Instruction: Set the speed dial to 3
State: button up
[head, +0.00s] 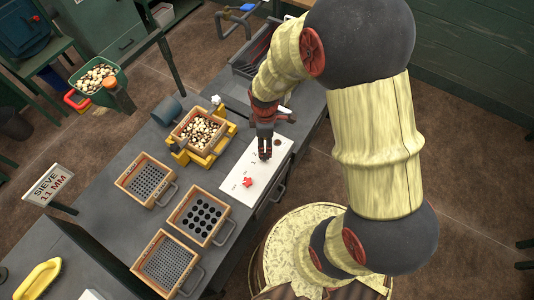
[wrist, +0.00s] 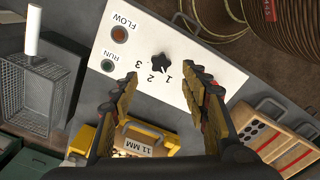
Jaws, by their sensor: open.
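The speed dial (wrist: 160,62) is a dark, lobed knob on a white panel (wrist: 110,45). The numbers 1, 2 and 3 (wrist: 138,66) are printed along its near side in the wrist view. I cannot tell which number it points to. My gripper (wrist: 165,85) is open and empty; its two fingers stand apart on either side of the dial's lower side, not visibly touching it. In the head view my gripper (head: 265,154) hangs over the white panel (head: 240,188) and seems to hide the dial.
A red knob (head: 247,182) sits at the panel's lower-left end. Lamps marked FLOW (wrist: 120,35) and RUN (wrist: 108,66) sit left of the dial. A stone-filled sieve in a yellow holder (head: 212,152) stands beside the panel. Other sieves (head: 202,215) and a wire basket (wrist: 50,92) lie nearby.

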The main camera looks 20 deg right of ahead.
jog(key=shift+f+b, duration=0.75)
jog(key=shift+f, duration=3.1)
jog(key=c, duration=0.3)
jog(key=c, duration=0.9)
